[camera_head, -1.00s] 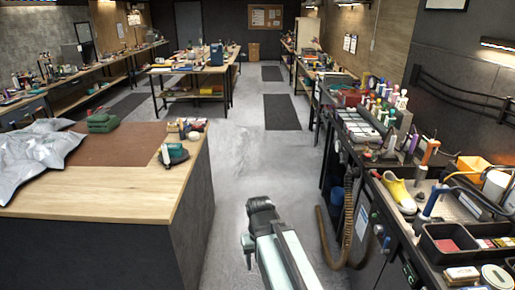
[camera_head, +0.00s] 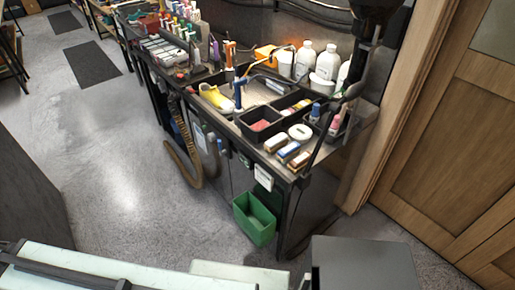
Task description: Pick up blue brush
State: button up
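A small brush-like block with a blue band and pale bristles (camera_head: 288,152) lies near the front edge of the workbench at right of centre. It lies between two similar brown-topped blocks. An upright blue-handled tool (camera_head: 238,92) stands further back, beside the yellow shoe (camera_head: 214,97); I cannot tell whether it is a brush. My gripper is out of view.
A black divided tray (camera_head: 260,124) and white bottles (camera_head: 304,58) stand on the bench. A green bin (camera_head: 255,219) hangs low at its near end. A hose (camera_head: 184,166) loops beside the bench. Grey floor (camera_head: 120,185) is clear on the left. A wooden door (camera_head: 445,140) is at right.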

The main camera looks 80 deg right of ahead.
aim_at(284, 154)
jog(key=u, duration=0.8)
jog(key=k, duration=1.35)
jog(key=z, duration=0.55)
